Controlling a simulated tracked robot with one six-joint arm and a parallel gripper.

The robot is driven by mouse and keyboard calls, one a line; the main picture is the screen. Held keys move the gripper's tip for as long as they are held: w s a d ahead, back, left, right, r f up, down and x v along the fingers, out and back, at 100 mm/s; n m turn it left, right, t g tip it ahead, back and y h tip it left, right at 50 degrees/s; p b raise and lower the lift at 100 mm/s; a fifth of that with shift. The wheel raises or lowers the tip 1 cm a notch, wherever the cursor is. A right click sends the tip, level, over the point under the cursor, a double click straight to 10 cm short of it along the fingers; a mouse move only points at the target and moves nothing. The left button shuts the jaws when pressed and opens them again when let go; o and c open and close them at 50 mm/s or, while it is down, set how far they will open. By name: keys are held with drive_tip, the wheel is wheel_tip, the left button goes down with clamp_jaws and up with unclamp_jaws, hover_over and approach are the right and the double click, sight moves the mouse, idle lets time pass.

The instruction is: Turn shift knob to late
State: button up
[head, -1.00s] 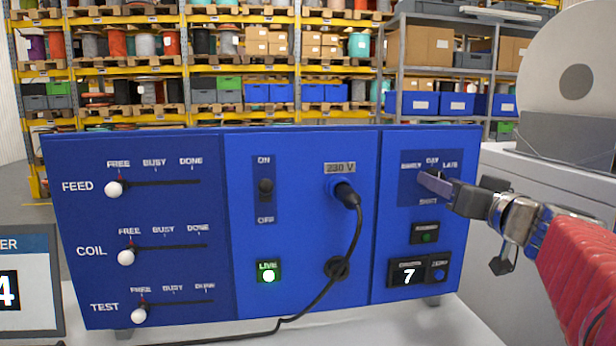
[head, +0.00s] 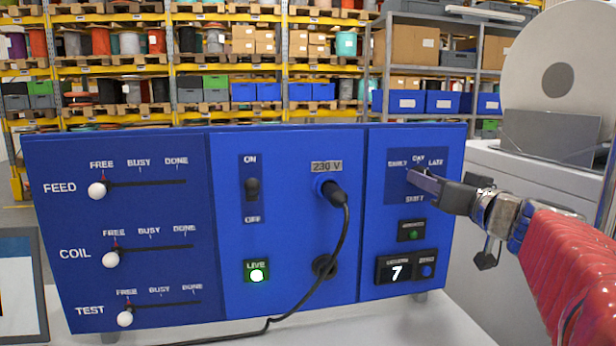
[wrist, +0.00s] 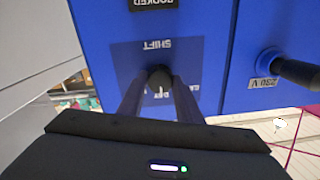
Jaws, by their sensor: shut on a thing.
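The shift knob (wrist: 160,74) is a small dark knob on the right part of the blue panel. The shift plate (head: 397,188) carries the words EARLY, DAY and LATE above the knob and SHIFT below. The wrist view shows it upside down, with a pale mark by the knob on the DAY side. The exact knob setting is hard to tell.
Below the plate are a green lamp (head: 413,235) and a counter (head: 396,271) reading 7. To the left are a 230 V plug (head: 332,190) with a hanging black cable, an ON/OFF switch (head: 252,189), a lit LIVE lamp (head: 257,274) and three sliders, all at FREE.

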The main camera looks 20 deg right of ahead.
drive_tip(key=shift+m, duration=0.5)
drive_tip(key=m, duration=1.1)
drive_tip(key=shift+f, duration=0.15)
idle(0.3)
drive_tip(key=o, duration=1)
drive_tip(key=shift+o, duration=0.2)
drive_tip(key=shift+s, duration=0.1)
